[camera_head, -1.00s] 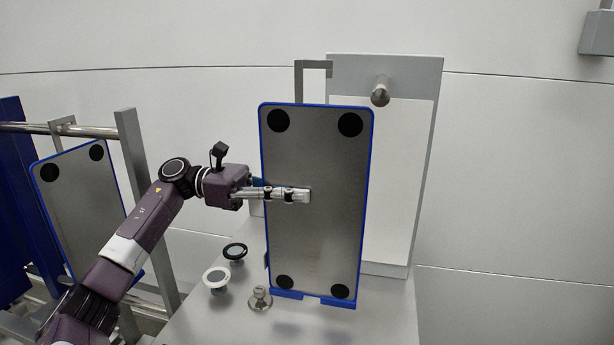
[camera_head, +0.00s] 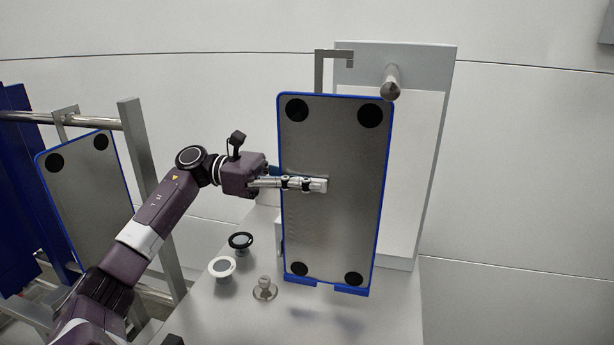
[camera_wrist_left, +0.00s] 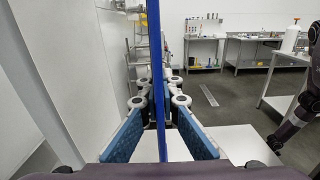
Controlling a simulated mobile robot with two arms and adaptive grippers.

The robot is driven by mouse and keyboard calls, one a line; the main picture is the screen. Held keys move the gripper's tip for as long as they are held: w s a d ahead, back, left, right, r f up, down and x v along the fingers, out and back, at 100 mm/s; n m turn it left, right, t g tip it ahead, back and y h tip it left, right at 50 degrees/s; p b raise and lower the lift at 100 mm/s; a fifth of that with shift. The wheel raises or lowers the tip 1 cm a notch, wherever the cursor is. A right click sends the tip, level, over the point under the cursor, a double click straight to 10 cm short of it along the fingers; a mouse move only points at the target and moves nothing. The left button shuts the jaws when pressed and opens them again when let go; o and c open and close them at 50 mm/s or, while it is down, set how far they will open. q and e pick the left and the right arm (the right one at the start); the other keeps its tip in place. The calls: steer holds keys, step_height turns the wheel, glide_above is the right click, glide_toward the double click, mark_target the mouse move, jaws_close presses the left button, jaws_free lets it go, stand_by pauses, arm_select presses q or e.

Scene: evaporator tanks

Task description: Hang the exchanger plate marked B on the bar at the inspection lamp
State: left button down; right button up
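My left gripper (camera_head: 320,185) is shut on a grey exchanger plate (camera_head: 335,225) with a blue rim and black corner discs. One finger crosses its near face. The plate hangs upright in the air; its shadow lies on the bench below. Its hook (camera_head: 318,68) rises above its top edge, left of the bar (camera_head: 391,82) and apart from it. The bar sticks out from a grey and white panel (camera_head: 432,125) behind the plate. In the left wrist view the plate (camera_wrist_left: 155,60) shows edge-on between the blue finger pads. No letter is readable. My right gripper is not in view.
A second plate (camera_head: 90,200) hangs on a rail (camera_head: 60,119) at the left, beside a post (camera_head: 150,190). On the bench (camera_head: 235,315) stand a black-rimmed disc (camera_head: 241,240), a white-rimmed disc (camera_head: 221,267) and a metal knob (camera_head: 265,288).

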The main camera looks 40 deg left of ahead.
mark_target(332, 182)
arm_select(q)
steer(key=shift+r+p+x, duration=0.15)
steer(key=shift+p+x, duration=0.65)
steer(key=shift+x, duration=0.1)
steer(key=shift+r+p+x, duration=0.1)
steer(key=shift+p+x, duration=0.7)
steer(key=shift+x, duration=0.05)
steer(key=w+d+f+p, duration=0.2)
steer(key=d, duration=0.3)
steer(key=shift+w, duration=0.3)
